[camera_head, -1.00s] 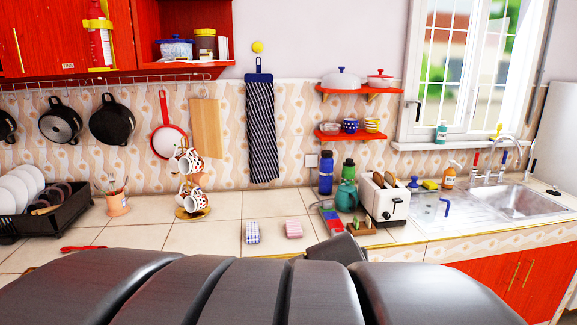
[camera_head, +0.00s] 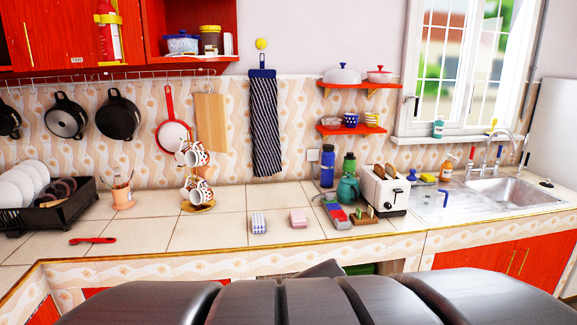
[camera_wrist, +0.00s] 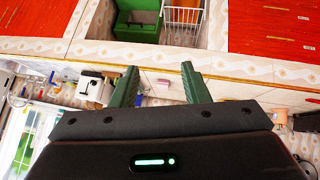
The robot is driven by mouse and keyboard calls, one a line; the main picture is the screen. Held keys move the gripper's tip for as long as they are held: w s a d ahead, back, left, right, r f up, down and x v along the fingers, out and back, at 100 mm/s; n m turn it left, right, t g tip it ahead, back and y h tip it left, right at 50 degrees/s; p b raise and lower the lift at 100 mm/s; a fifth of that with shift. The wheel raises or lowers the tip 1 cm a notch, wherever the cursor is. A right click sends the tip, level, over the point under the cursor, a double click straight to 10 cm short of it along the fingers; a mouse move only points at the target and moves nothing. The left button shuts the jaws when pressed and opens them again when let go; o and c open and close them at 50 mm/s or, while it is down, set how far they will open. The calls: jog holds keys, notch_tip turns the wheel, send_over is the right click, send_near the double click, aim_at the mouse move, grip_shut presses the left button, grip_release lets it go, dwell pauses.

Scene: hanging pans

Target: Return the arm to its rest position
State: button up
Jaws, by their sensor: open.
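My gripper (camera_wrist: 158,68) shows in the wrist view, with its two green fingers spread apart and nothing between them. It is in front of the counter, apart from it, and the scene appears turned over in that view. In the head view my dark grey arm spans the bottom of the picture, below the counter's front edge. The gripper's fingers are hidden there. Black pans (camera_head: 66,116) (camera_head: 117,115) and a white pan with a red handle (camera_head: 173,134) hang from the wall rail (camera_head: 120,77) at the left.
The tiled counter (camera_head: 215,230) holds a dish rack (camera_head: 50,212), a mug stand (camera_head: 199,206), a toaster (camera_head: 384,192) and bottles. A sink (camera_head: 500,190) is at the right. Below the counter are red cabinets (camera_head: 480,263) and an open recess with a green bin (camera_wrist: 138,22).

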jog(key=shift+s+a+f, duration=0.45)
jog(key=shift+s+a, duration=0.15)
jog(key=shift+s, duration=0.05)
jog(key=shift+s, duration=0.1)
